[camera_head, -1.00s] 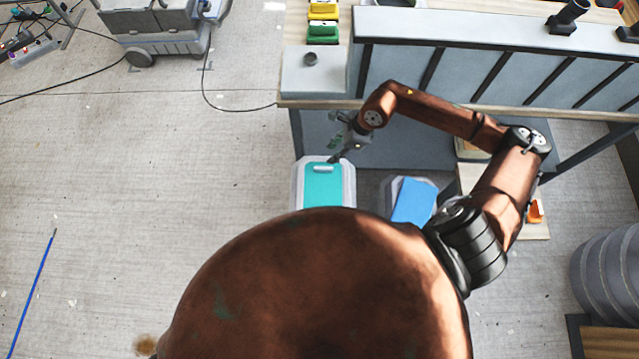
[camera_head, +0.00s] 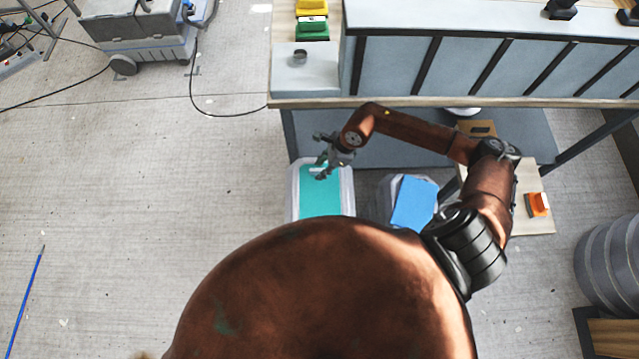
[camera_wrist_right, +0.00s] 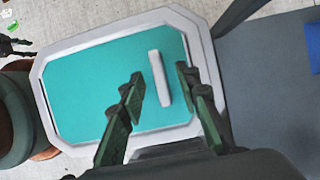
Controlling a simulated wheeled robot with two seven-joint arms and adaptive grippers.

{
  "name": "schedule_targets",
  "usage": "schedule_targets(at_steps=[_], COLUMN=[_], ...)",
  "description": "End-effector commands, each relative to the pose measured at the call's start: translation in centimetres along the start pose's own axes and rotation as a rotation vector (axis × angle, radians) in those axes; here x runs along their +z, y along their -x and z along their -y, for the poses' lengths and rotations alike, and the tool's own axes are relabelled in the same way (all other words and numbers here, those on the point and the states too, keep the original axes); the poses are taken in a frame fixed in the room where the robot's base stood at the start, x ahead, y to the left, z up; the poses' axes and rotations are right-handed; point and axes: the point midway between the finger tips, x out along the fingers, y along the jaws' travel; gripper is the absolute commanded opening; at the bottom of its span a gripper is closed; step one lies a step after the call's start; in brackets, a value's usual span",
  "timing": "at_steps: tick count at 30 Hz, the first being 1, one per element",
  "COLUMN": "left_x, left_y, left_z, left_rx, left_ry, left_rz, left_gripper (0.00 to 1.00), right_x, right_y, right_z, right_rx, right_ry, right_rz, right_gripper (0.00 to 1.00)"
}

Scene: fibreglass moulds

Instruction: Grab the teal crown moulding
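The teal crown moulding (camera_head: 320,200) is a flat teal panel in a pale octagonal rim, with a white bar handle on it. It lies left of a blue-topped piece, and my body hides its near end in the head view. It fills the middle of the right wrist view (camera_wrist_right: 90,95). My right gripper (camera_head: 323,170) is over its far end. In the right wrist view the gripper (camera_wrist_right: 162,92) is open, one finger on each side of the white handle (camera_wrist_right: 160,77), not closed on it. A small dark pronged part, apparently my left gripper (camera_wrist_right: 14,46), shows at the left edge.
The blue-topped mould (camera_head: 413,203) stands close on the right. A workbench (camera_head: 400,102) with a grey panelled mould runs along behind. An orange item (camera_head: 538,204) lies on a wooden board at the right.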

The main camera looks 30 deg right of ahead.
Motion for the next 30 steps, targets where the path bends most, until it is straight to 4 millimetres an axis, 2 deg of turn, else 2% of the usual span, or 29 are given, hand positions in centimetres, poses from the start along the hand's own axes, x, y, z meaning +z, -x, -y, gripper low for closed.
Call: schedule_targets(at_steps=[7, 20, 30], left_x=[-0.01, -0.05, -0.05], left_y=[-0.02, -0.02, -0.02], left_z=[-0.01, 0.0, 0.0], left_rx=[0.0, 0.0, 0.0], left_ry=[0.0, 0.0, 0.0], left_rz=[0.0, -0.001, -0.001], left_gripper=[0.4, 0.4, 0.4], right_x=[-0.01, -0.01, -0.01], right_y=[-0.34, -0.32, -0.31], right_z=[0.07, 0.05, 0.06], right_rx=[-0.002, -0.001, -0.001], right_ry=[0.001, 0.001, 0.001], right_rz=[-0.001, -0.001, -0.001], right_gripper=[0.3, 0.01, 0.0])
